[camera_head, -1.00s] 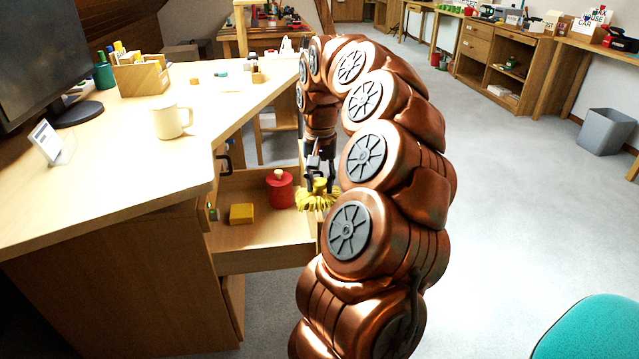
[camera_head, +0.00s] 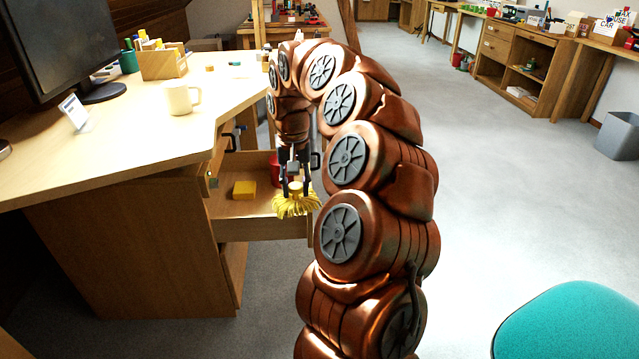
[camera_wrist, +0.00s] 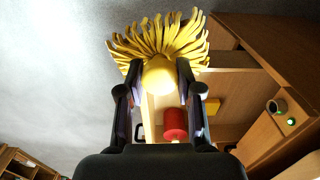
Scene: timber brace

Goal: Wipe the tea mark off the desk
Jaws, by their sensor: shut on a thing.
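My gripper (camera_head: 296,178) is shut on a yellow mop-like wiper (camera_head: 297,204) with fringed strands. In the wrist view the wiper (camera_wrist: 160,45) shows its round yellow knob between the two dark fingers of my gripper (camera_wrist: 154,88). The wiper hangs in front of the open drawer (camera_head: 265,231), at about its front edge. The desk (camera_head: 130,135) is to the left and higher than the wiper. A cream mug (camera_head: 181,98) stands on the desk. I cannot make out a tea mark on the desk top.
In the drawer are a yellow block (camera_head: 244,190) and a red container (camera_wrist: 175,124). The desk bears a monitor (camera_head: 60,45), a small white stand (camera_head: 74,112) and a wooden pen box (camera_head: 163,64). A teal chair (camera_head: 570,320) is at lower right. Grey floor is open on the right.

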